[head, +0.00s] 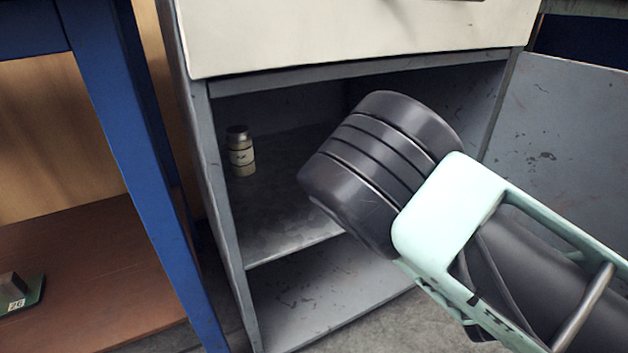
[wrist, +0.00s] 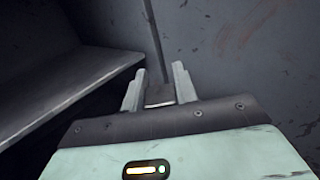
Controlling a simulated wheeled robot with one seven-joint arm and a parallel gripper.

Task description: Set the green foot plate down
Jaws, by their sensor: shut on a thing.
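My gripper shows in the wrist view (wrist: 158,92), its two pale fingers shut on a small grey-brown block-like piece (wrist: 160,95). Only the top of this piece shows; the rest is hidden behind the gripper body, and I see no green on it. In the head view my arm reaches into the open grey cabinet and hides the gripper. A green plate (head: 37,290) with a dark grey block and a white number label lies on the brown lower shelf at the far left, cut off by the picture edge, well apart from my arm.
The cabinet has a middle shelf (head: 268,232) with a small labelled canister (head: 240,152) at its back left. A lower floor (head: 325,300) lies below. The cabinet door (head: 565,125) stands open at right. A blue post (head: 135,150) stands left of the cabinet.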

